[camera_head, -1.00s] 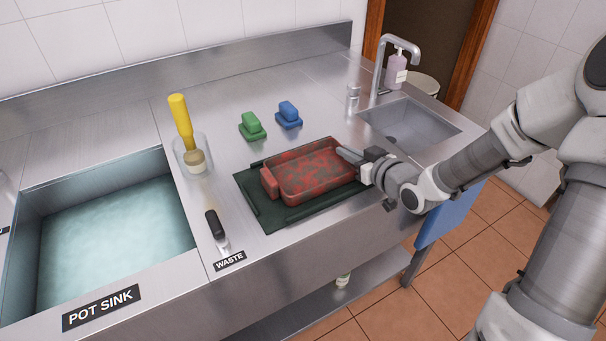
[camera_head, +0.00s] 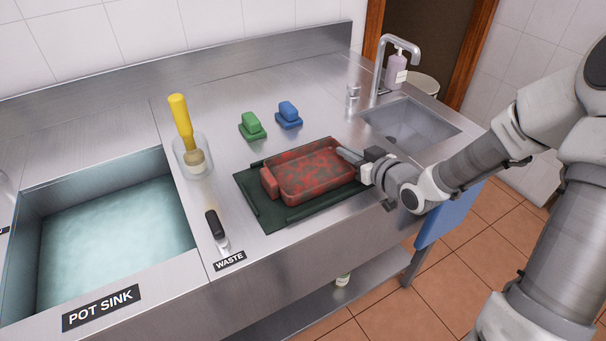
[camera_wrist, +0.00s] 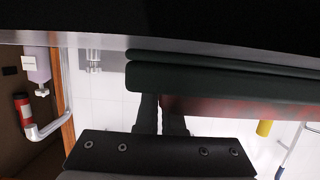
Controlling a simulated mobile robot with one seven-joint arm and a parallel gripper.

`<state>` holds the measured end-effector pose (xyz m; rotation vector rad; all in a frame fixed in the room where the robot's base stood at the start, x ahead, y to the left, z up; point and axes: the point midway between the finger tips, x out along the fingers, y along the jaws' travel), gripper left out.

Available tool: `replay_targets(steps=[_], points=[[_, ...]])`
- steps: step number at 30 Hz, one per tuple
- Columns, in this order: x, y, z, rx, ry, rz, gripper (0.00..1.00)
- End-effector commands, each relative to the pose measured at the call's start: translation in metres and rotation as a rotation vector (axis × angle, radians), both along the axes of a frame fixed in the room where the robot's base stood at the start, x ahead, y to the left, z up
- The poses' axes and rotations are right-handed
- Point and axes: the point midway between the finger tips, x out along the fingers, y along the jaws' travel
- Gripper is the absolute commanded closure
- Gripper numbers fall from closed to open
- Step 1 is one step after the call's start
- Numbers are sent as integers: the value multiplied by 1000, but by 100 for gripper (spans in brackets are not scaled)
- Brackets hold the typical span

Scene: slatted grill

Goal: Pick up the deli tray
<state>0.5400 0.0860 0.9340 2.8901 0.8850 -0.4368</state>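The deli tray is a red, dark-blotched rectangular tray (camera_head: 312,172) with a raised rim and a block-like handle on its left end. It rests on a dark green mat or board (camera_head: 262,212) on the steel counter. My gripper (camera_head: 352,158) is at the tray's right end, with a finger at the rim. The wrist view appears upside down. It shows the fingers (camera_wrist: 160,115) close to the dark green edge (camera_wrist: 225,78) and part of the red tray (camera_wrist: 240,109). The fingertips are hidden, so I cannot tell whether they close on the tray.
A pot sink (camera_head: 115,235) with water lies left. A yellow-handled brush (camera_head: 183,125) stands in a clear holder. A black-handled tool (camera_head: 215,226) lies in front. Green (camera_head: 252,125) and blue (camera_head: 289,115) brushes sit behind. A small sink (camera_head: 408,125) and faucet (camera_head: 385,68) are right.

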Motion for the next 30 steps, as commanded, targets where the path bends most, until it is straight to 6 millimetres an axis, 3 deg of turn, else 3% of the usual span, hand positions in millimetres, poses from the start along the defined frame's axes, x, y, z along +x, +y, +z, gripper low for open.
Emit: replay_targets(steps=[13,17,21,30], points=[[0,0,7,-1,-3,0,100],[0,0,21,-1,-4,0,100],[1,-1,48,-2,-6,-1,100],[-40,-58,87,-3,-2,-6,100]])
